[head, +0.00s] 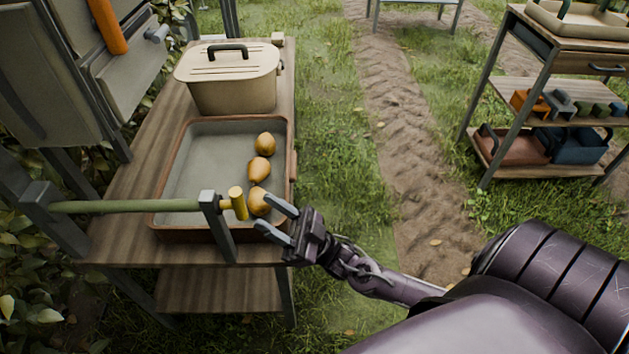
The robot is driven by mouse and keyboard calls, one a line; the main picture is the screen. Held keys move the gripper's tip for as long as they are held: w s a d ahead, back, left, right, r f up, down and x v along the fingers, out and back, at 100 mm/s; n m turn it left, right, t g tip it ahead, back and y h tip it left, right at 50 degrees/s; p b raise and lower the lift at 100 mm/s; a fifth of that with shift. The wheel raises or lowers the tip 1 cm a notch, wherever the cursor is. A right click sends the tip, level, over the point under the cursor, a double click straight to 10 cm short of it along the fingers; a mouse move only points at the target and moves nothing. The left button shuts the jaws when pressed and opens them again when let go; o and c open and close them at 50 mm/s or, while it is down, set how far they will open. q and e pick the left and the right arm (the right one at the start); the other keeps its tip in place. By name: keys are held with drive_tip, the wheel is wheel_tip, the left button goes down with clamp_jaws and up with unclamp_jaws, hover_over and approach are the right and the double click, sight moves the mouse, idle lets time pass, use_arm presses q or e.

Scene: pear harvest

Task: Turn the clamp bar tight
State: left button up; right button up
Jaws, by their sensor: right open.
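A short yellow bar (238,203), which looks like the clamp bar, stands slightly tilted beside the top of a grey upright post (218,228). A green rod (130,206) runs from this post to a grey frame on the left. My right gripper (265,212) is open, its two fingers pointing left toward the yellow bar. A gap shows between the fingertips and the bar, and nothing is seen in the jaws. How tight the bar is cannot be told. My left gripper is not in view.
A shallow tray (195,165) on the wooden bench holds three pears (259,169), the nearest one behind my right gripper. A lidded cream box (235,85) stands farther back. A shelf unit (550,85) is at the right. Grass and a dirt path (400,110) lie between.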

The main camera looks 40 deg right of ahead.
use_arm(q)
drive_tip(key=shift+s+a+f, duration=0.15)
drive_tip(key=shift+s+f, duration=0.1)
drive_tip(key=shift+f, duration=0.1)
use_arm(e)
drive_tip(key=s+d, duration=0.5)
drive_tip(key=s, duration=0.1)
drive_tip(key=shift+d, duration=0.4)
